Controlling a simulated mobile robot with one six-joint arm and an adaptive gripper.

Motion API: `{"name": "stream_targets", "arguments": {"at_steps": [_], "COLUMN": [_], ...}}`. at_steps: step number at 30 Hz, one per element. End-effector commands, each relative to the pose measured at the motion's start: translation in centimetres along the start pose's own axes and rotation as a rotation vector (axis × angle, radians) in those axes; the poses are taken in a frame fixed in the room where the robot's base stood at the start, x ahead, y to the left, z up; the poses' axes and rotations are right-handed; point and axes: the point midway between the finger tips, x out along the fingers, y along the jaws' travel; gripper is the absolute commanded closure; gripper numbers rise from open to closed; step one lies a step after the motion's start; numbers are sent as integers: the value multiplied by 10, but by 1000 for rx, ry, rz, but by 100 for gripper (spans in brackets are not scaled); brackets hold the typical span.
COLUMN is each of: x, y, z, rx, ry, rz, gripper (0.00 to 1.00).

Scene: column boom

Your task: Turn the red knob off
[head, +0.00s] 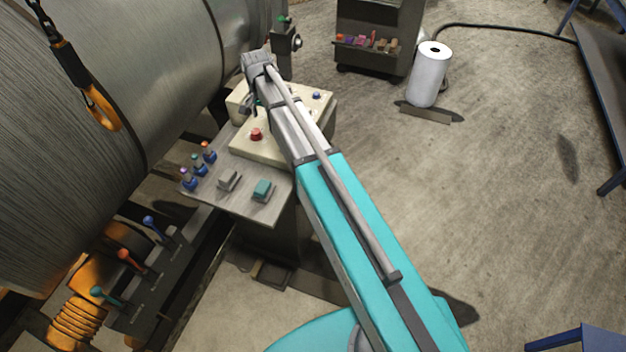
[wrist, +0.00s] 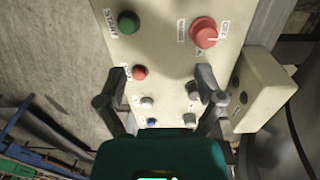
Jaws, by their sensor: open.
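The red knob (wrist: 205,33) sits at the upper right of the cream panel (wrist: 172,50) in the wrist view. It has a pale mark on its face, with labels to its left and right; the right one appears to read OFF. My gripper (wrist: 159,84) is open, its two dark fingers apart over the panel and below the knob in the picture, not around it. In the head view my gripper (head: 251,104) hangs over the control desk, partly hidden by my arm. A red control (head: 256,134) shows there; I cannot tell if it is the knob.
A green START button (wrist: 128,22), a smaller red button (wrist: 139,72) and several small buttons share the panel. In the head view, a large metal drum (head: 180,50) is left of the desk; open floor lies right.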

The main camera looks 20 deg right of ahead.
Motion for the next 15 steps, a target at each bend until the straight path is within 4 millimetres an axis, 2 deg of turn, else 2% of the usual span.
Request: {"name": "stream_targets", "arguments": {"at_steps": [1, 15], "x": [5, 30], "y": [9, 65], "z": [5, 29], "rx": [-14, -166], "ry": [0, 1], "rz": [-1, -7], "gripper": [13, 13]}}
